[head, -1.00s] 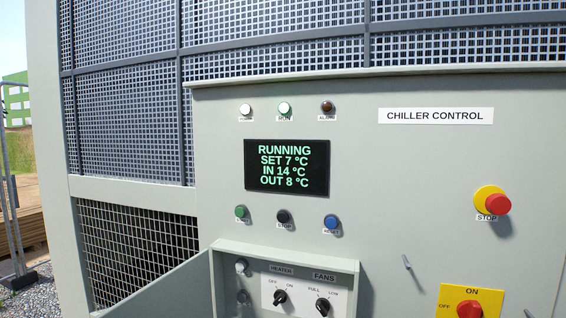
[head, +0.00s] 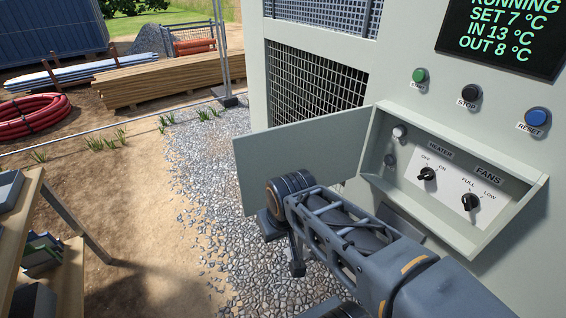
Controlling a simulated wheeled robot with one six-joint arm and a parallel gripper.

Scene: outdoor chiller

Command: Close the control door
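The control door (head: 300,150) is a flat pale grey panel. It stands open, swung out to the left of the recessed control box (head: 480,240) on the chiller front. Inside the box are the heater knob (head: 427,174) and the fans knob (head: 471,202). My arm reaches in from the lower right, and its wrist covers the lower part of the door. My gripper (head: 296,262) is around the end of the arm, low by the door's bottom edge. Its fingers do not show clearly. I cannot tell whether it touches the door.
Green, black and blue buttons (head: 537,117) and a display (head: 508,32) sit above the box. Gravel (head: 210,170) lies below the door. A wooden shelf (head: 65,262) stands at the left. A timber stack (head: 150,82) and red hose (head: 30,115) lie farther back.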

